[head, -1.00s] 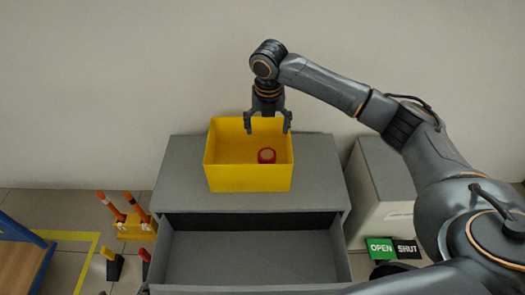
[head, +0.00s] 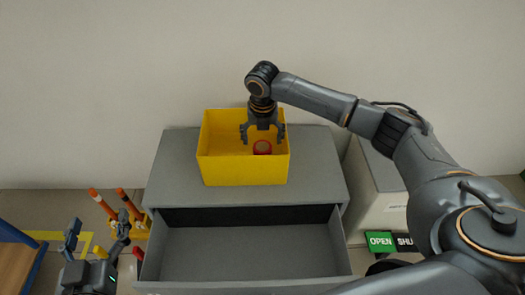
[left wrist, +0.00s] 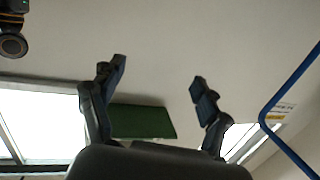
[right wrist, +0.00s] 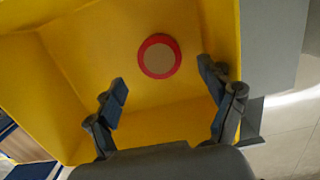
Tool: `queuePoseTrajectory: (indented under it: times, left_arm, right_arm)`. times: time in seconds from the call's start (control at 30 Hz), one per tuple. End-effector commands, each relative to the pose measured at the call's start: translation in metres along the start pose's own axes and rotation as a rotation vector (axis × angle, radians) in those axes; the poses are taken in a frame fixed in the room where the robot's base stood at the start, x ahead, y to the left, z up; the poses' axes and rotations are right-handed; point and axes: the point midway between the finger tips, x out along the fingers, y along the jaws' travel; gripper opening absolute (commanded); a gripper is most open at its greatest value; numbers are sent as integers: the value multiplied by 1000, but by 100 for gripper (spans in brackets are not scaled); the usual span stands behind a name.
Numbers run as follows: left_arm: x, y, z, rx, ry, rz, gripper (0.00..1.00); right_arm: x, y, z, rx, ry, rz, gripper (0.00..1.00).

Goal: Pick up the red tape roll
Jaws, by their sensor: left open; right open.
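The red tape roll (head: 262,147) lies inside a yellow bin (head: 240,172) on top of a grey cabinet. In the right wrist view the roll (right wrist: 159,56) is a red ring around a tan middle, on the bin's yellow floor. My right gripper (head: 262,140) is open over the bin, its fingers at the roll's sides in the head view. In the right wrist view its fingertips (right wrist: 165,75) are apart, with the roll beyond them and nothing between. My left gripper (head: 98,232) is open and empty at the lower left; its fingers (left wrist: 158,75) point away from the bin.
The grey cabinet (head: 170,180) has its drawer (head: 250,255) pulled out and empty. Orange-handled tools stand in a yellow holder (head: 142,230) at the left. A white box is at the right, with a green OPEN sign (head: 380,242) by it.

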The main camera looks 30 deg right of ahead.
Motion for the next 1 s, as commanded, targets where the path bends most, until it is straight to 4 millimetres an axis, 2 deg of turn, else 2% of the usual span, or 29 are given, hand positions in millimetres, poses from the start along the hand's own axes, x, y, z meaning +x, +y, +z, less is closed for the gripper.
queuePoseTrajectory:
  times: [0.17, 0.4, 0.6, 0.83, 1.0]
  left_arm:
    - [1, 5, -32, -4, 196, 11, 76]
    - [-9, 10, -73, -10, 431, 24, 76]
    - [-16, 12, -88, -13, 513, 28, 76]
    - [-16, 12, -89, -13, 517, 28, 76]
    - [-16, 12, -89, -13, 516, 28, 76]
  right_arm:
    - [17, 0, 2, 0, 0, 0, 82]
    - [37, 0, 3, 0, 0, 0, 82]
    - [43, -1, 4, 0, 0, 0, 82]
    - [42, -1, 4, 0, 0, 0, 82]
    - [42, -1, 4, 0, 0, 0, 47]
